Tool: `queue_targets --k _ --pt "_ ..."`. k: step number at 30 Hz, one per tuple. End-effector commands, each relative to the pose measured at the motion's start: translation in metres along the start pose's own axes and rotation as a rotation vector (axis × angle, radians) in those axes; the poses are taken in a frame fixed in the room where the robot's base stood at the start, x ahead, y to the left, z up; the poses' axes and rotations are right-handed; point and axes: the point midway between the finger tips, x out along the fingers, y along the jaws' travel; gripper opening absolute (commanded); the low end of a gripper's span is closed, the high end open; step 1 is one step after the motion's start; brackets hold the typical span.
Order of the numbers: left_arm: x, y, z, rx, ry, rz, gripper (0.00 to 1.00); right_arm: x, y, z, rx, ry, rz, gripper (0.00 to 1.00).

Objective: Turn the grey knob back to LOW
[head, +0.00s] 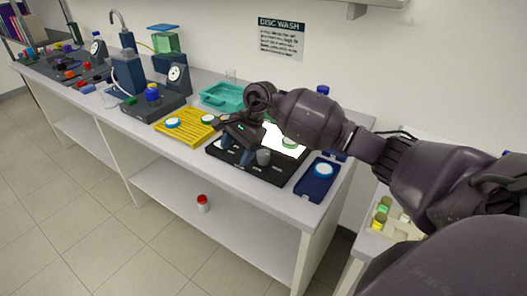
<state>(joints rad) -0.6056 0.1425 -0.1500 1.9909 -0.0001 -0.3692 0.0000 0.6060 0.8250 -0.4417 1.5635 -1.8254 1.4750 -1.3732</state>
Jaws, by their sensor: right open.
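A grey knob (263,157) stands on the front part of a black panel (268,173) on the bench. My right gripper (238,157) reaches in from the right over this panel. Its two fingers point down, apart and with nothing seen between them, just left of the knob. I cannot tell whether the nearer finger touches the knob. The knob's LOW mark and pointer are too small to read. A bright white plate (286,139) with a green-rimmed disc lies behind the knob, partly hidden by my arm. My left gripper is not in view.
A yellow rack (176,129) with white discs lies left of the panel. A dark blue tray (313,188) with a disc lies to the right. A teal tray (220,94) stands behind. Left along the bench stands a pump stand with a gauge (178,76).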

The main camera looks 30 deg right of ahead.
Motion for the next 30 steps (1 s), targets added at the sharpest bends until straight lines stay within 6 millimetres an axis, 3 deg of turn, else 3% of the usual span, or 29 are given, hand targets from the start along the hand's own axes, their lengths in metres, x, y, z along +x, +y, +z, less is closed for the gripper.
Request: queue_targets --k 3,6,12,17,30 --pt "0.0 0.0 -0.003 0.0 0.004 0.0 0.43 -0.037 -0.003 -0.036 -0.062 0.188 0.11 0.71" --pt "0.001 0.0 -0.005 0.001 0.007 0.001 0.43 -0.061 -0.001 -0.056 -0.085 0.29 0.185 0.71" --pt "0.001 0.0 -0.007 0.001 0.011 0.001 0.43 -0.08 0.002 -0.071 -0.094 0.367 0.251 0.71" --pt "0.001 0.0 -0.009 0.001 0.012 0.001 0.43 -0.068 0.005 -0.076 -0.095 0.365 0.253 0.71" --pt "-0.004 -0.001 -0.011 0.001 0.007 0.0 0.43 -0.003 0.021 -0.1 -0.093 0.363 0.252 0.71"
